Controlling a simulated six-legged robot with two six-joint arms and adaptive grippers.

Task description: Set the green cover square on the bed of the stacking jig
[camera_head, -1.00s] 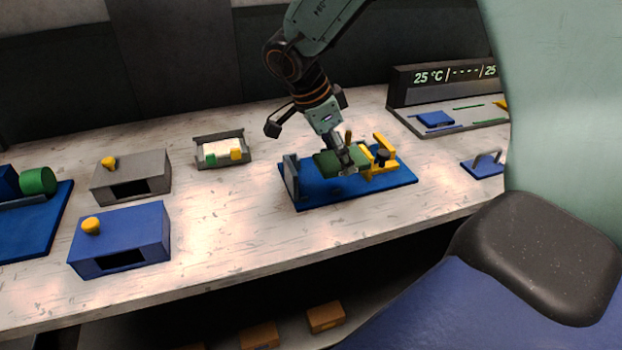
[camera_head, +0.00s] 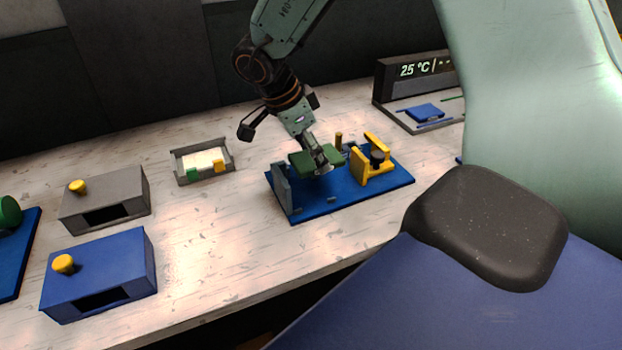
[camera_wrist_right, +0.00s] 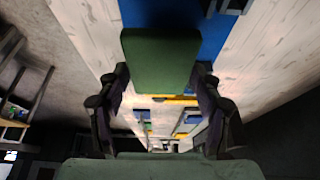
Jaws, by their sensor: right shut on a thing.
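The green cover (camera_head: 301,161) is a flat block held in my right gripper (camera_head: 322,160). It is above the blue base of the stacking jig (camera_head: 340,203), near the upright grey wall (camera_head: 281,187) at the jig's left end, and looks apart from the base. In the right wrist view the cover (camera_wrist_right: 160,58) stands between the fingers of my right gripper (camera_wrist_right: 160,88), with blue base behind it. The jig has a yellow clamp (camera_head: 372,165) with a dark knob on the right and a brass-coloured post (camera_head: 338,141) behind. My left gripper is not in view.
Grey (camera_head: 108,199) and blue (camera_head: 100,275) boxes with yellow knobs are further left. A temperature display (camera_head: 412,75) is at the back right. The table before the jig is clear.

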